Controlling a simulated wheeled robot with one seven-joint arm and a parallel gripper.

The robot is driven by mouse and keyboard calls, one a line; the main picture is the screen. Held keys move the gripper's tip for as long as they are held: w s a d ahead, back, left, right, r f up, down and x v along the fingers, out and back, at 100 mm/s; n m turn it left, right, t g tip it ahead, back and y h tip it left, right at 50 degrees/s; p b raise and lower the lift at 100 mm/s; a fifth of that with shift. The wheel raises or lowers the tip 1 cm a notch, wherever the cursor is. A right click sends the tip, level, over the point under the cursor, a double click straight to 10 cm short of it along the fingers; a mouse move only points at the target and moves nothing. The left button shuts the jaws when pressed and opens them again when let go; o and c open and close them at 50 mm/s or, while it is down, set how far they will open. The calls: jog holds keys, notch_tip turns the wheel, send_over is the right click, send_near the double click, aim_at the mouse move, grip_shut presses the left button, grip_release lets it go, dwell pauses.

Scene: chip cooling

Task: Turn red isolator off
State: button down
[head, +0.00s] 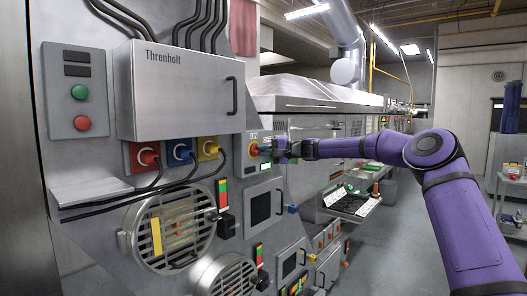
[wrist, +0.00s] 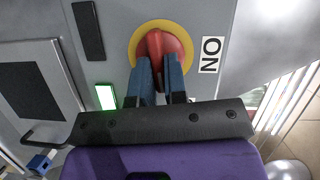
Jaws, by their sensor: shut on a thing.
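The red isolator (wrist: 173,42) is a red rotary handle on a yellow round plate, set in a grey panel. In the head view the isolator (head: 253,150) shows partly, with my gripper (head: 281,150) reaching it from the right. In the wrist view my gripper (wrist: 159,66) has its two blue fingers shut on the red handle, one on each side. A label (wrist: 210,55) reading "NO" or "ON", turned on its side, is to the right of the yellow plate. The fingers hide the lower part of the handle.
A green lit indicator (wrist: 106,97) is left below the isolator. Red, blue and yellow sockets (head: 180,152) with black cables are on the left panel, under a grey Threnholt box (head: 185,95). A tray (head: 350,203) stands right of the panel. Open floor lies right.

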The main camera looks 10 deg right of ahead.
jog(key=shift+f+m, duration=0.15)
jog(key=shift+m, duration=0.55)
jog(key=c, duration=1.2)
grip_release()
jog(key=shift+o, duration=0.2)
jog(key=shift+d, duration=0.15)
jog(key=v, duration=1)
jog(key=shift+s+d+f, duration=0.15)
jog(key=shift+d+f, duration=0.1)
jog(key=shift+f, duration=0.05)
